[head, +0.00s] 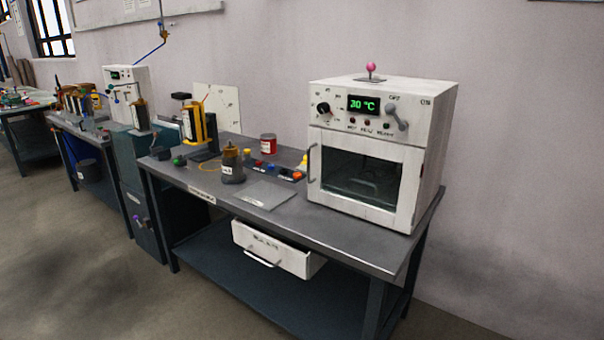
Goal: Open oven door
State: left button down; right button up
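A white oven (380,150) stands on the right end of a grey metal workbench. Its door (365,180) is shut, with a dark glass window in a white frame. A grey vertical handle (311,162) sits at the door's left edge. Above the door are a green display (363,104) reading 30 °C, a black knob (323,108) and a grey switch lever (397,117) between OFF and ON labels. A pink-topped lever (371,70) stands on the oven's top. Neither gripper shows in the head view.
The grey workbench (350,233) has a white drawer (275,250) pulled out below its front edge. A brown-topped bottle (232,165), a red can (268,144) and a flat grey plate (264,194) lie left of the oven. Floor in front is clear.

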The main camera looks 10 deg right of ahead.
aim_at(413, 157)
jog(key=u, duration=0.45)
jog(key=k, duration=1.05)
jog(key=z, duration=0.4)
jog(key=i, duration=0.7)
jog(key=z, duration=0.5)
